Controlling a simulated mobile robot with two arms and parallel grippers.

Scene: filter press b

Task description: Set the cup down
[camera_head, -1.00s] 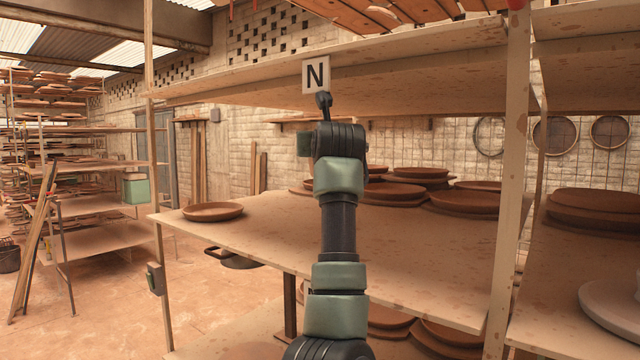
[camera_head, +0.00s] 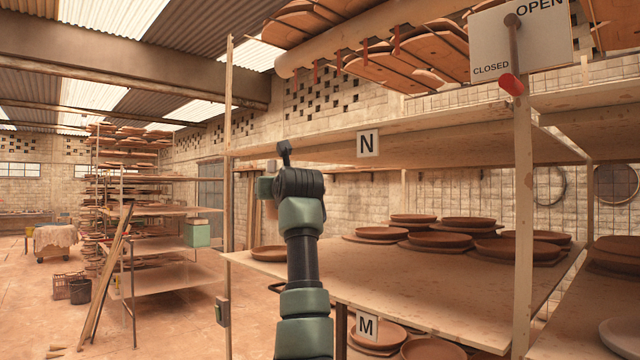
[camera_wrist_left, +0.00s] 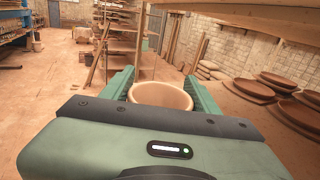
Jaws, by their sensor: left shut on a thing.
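In the left wrist view a pale tan cup (camera_wrist_left: 161,96) sits between the two green fingers of my left gripper (camera_wrist_left: 160,77). The gripper is shut on it, and the cup's round open rim shows. The lower part of the cup is hidden behind the gripper body. My right gripper is in neither view.
A wooden shelf board (camera_head: 375,280) marked N above and M below has a bare front part. Several brown plates (camera_head: 440,240) stand towards its back and right. A brown dish (camera_head: 268,253) is at its left end. An upright post (camera_head: 523,210) carries an OPEN/CLOSED sign (camera_head: 520,45).

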